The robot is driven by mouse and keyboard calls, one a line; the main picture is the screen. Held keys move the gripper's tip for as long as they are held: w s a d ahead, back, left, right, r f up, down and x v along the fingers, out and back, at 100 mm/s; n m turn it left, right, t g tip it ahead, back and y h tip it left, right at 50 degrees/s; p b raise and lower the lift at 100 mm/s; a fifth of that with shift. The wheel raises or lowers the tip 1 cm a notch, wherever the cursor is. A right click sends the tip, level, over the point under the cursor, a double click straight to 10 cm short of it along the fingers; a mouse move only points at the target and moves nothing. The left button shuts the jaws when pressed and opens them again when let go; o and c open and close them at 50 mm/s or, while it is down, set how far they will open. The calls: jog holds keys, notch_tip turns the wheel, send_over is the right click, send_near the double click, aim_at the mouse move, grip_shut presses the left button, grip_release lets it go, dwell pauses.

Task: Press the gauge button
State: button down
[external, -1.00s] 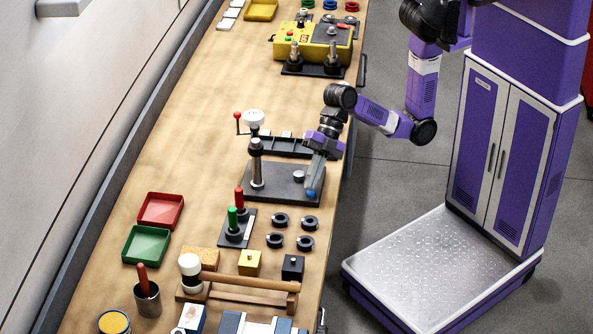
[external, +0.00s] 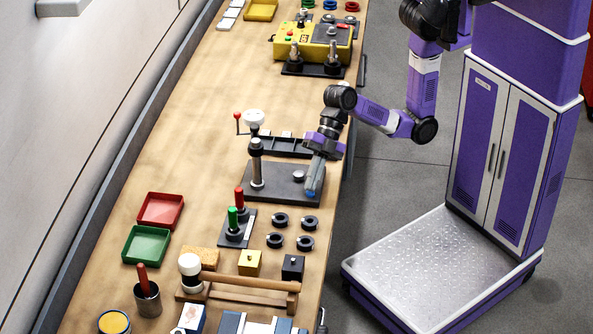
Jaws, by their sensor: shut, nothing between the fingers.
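The gauge stand has a dark base plate (external: 276,192), an upright metal post (external: 256,165) and a white round head (external: 254,118) on top. A small grey round knob (external: 298,175) sits on the plate. My gripper (external: 311,188) is shut and empty, pointing down over the plate's right front corner, just right of the grey knob. A small blue spot (external: 310,194) shows right at the fingertips. I cannot tell whether it is a button or part of the fingers, nor whether the tips touch the plate.
A black rack (external: 278,147) stands behind the plate. A red and green lever unit (external: 236,229) and several black rings (external: 276,240) lie in front. A yellow control box (external: 312,42) is farther back. The bench is bare to the left of the gauge stand.

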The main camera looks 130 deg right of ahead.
jog(key=shift+r, duration=0.25)
notch_tip(320, 180, up, 6)
jog(key=p, duration=0.5)
jog(key=shift+p, duration=0.4)
dwell(0.3)
jog(key=w+d+r+m+t+h, duration=0.2)
jog(key=w+d+r+m+t, duration=0.15)
jog(key=r+m+t, duration=0.2)
jog(key=s+f+m+h+b, duration=0.1)
jog(key=s+f+m+b, duration=0.1)
jog(key=s, duration=1.3)
jog(key=s+f+m+t+h+b, duration=0.1)
jog(key=s+f+m, duration=0.3)
jog(key=s, duration=1.2)
jog(key=m+b, duration=0.1)
jog(key=m, duration=0.2)
jog(key=shift+f, duration=0.3)
